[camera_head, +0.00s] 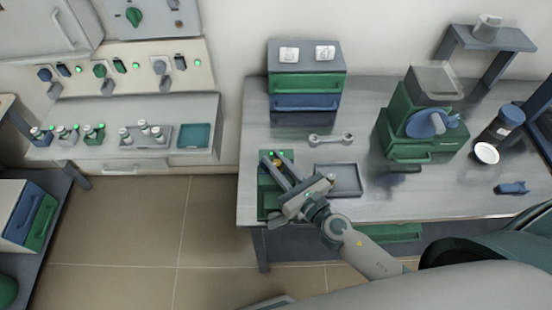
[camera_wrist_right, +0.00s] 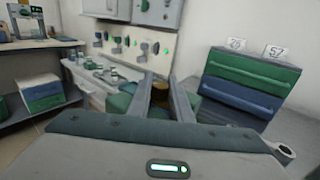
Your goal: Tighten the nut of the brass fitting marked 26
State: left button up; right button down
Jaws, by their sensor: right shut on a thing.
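My right gripper (camera_head: 281,163) reaches down over a green fixture box (camera_head: 268,198) at the left front of the bench. Its fingers are shut on a small brass fitting (camera_head: 277,162), which also shows between the fingers in the right wrist view (camera_wrist_right: 160,92). The fingers hide much of the fitting, and I cannot read a mark on it or tell its nut apart. A grey double-ended wrench (camera_head: 330,139) lies on the bench behind the gripper. My left gripper is not in view.
A green and blue drawer unit (camera_head: 306,84) with two number cards stands at the back. An empty grey tray (camera_head: 342,181) lies right of the fixture box. A green machine (camera_head: 415,130) stands further right. A side counter (camera_head: 190,108) holds small bottles at left.

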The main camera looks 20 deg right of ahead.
dwell(0.3)
jog(key=c, duration=1.6)
grip_release()
